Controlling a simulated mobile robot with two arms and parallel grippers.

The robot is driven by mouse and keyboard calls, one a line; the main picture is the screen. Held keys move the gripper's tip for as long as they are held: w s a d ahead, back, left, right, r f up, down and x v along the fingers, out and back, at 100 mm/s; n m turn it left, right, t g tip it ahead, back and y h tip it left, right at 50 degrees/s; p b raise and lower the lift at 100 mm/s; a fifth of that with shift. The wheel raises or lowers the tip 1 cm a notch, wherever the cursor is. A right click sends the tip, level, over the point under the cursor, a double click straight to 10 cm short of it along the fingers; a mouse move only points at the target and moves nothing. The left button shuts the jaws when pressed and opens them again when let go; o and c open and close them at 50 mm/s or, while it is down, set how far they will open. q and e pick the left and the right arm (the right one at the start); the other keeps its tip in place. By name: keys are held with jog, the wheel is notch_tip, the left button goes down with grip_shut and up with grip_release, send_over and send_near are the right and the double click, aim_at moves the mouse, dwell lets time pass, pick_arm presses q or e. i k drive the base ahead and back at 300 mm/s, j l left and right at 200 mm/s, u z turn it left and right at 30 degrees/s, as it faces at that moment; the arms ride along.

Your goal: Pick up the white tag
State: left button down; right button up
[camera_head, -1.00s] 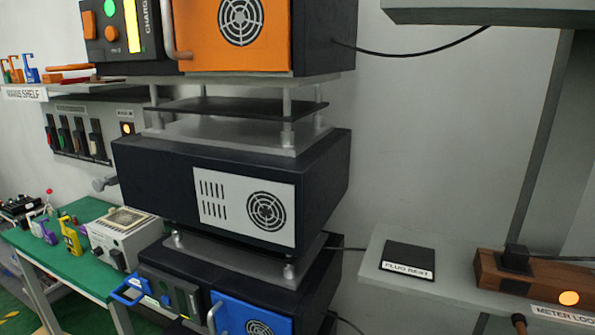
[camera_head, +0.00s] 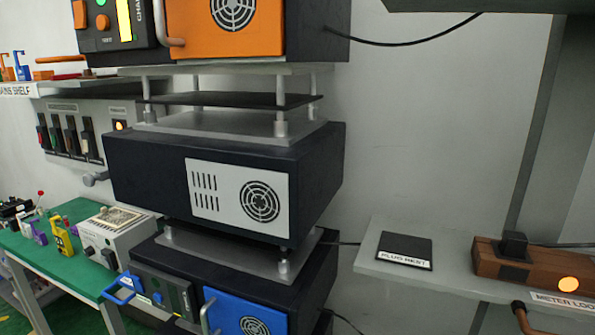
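A small whitish item (camera_head: 27,224) stands on the green table at the far left, beside a purple padlock-shaped piece (camera_head: 39,233) and a yellow one (camera_head: 61,238). It is too small and partly covered to tell whether it is the white tag. No other loose white tag is clear in view. Neither of my grippers shows in the head view.
The green table (camera_head: 72,272) also bears a pale instrument box (camera_head: 117,238). A dark rack of stacked units (camera_head: 147,183) fills the middle. A blue-handled unit (camera_head: 165,292) sits low. At right, a grey shelf (camera_head: 448,262) holds a black plug-rest pad (camera_head: 405,250) and a wooden socket block (camera_head: 530,266).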

aim_at(26, 229)
jog(key=u, duration=1.55)
